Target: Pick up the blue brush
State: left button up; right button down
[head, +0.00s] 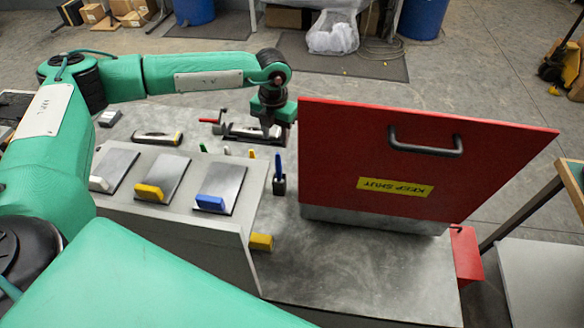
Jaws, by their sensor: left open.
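The blue brush (278,163) stands upright in a small dark holder (279,185) beside the grey box, left of the red panel. Its lower part is hidden in the holder. My left gripper (267,131) points down behind the blue brush and a little to its left in the head view, apart from it. It is open, with nothing visible between its fingers. My right gripper is not in view.
A red panel (340,150) with a dark handle stands upright close to the right. The grey box has sloped lids with white, yellow and blue (211,203) grips. Green, white and yellow tips show behind it.

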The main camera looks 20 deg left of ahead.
aim_at(276, 153)
pick_arm(q)
notch_tip(276, 153, down, 7)
jog(key=p, duration=0.2)
jog(key=shift+s+a+r+p, duration=0.1)
jog(key=shift+s+p, duration=0.05)
jog(key=shift+p, duration=0.15)
jog(key=shift+f, duration=0.2)
jog(key=shift+f+p, duration=0.15)
jog(key=shift+p, duration=0.15)
jog(key=f+p, duration=0.2)
jog(key=f, duration=0.1)
jog(key=f+p, duration=0.1)
jog(key=shift+d+f, duration=0.2)
jog(key=shift+d, duration=0.2)
jog(key=shift+f, duration=0.3)
grip_shut()
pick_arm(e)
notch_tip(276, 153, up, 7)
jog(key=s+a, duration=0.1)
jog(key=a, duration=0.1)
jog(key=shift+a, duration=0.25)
